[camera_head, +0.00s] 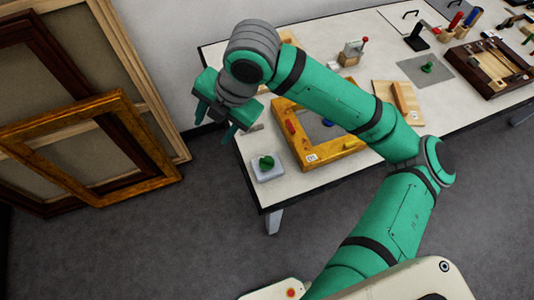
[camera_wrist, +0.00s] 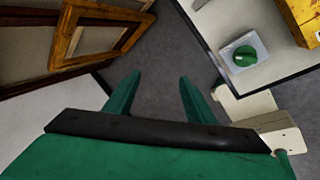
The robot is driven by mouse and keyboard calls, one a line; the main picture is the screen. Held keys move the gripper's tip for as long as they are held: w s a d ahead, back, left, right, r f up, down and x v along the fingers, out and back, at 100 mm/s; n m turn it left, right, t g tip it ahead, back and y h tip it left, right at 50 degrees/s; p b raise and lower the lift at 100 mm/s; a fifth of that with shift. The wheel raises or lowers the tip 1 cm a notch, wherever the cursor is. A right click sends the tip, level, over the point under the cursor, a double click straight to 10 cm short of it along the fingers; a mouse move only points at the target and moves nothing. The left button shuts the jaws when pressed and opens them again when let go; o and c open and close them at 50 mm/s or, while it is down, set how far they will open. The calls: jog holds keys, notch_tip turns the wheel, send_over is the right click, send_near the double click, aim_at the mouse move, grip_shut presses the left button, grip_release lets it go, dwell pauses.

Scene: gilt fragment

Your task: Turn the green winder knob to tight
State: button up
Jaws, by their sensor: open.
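A green winder knob (camera_head: 267,162) sits on a pale square block (camera_head: 269,174) at the near left corner of the white table. In the wrist view the knob (camera_wrist: 245,56) shows at the upper right, with a light line across its top. I cannot read any marking of its setting. Another green knob-like piece (camera_head: 428,67) stands on a grey mat farther back. My gripper (camera_head: 213,126) is open and empty, above and to the left of the pale block, apart from it. In the wrist view its two fingers (camera_wrist: 159,80) point over bare floor.
A gilt frame (camera_head: 318,162) lies on the table (camera_head: 251,206) just right of the knob's block, partly behind my arm. Large frames (camera_head: 90,140) lean at the left wall. Tools and a dark wooden tray (camera_head: 487,70) are at the back right. Floor between is clear.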

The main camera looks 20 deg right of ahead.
aim_at(267, 159)
jog(key=s+d+g+h, duration=0.35)
jog(key=s+d, duration=0.25)
jog(key=d, duration=0.5)
jog(key=shift+n+t+h, duration=0.25)
jog(key=shift+n+t, duration=0.15)
jog(key=shift+t, duration=0.05)
notch_tip(267, 159, down, 11)
jog(key=shift+a+f, duration=0.1)
jog(key=c, duration=1)
jog(key=shift+w+m, duration=0.15)
jog(key=shift+m, duration=1.25)
jog(key=shift+c, duration=0.2)
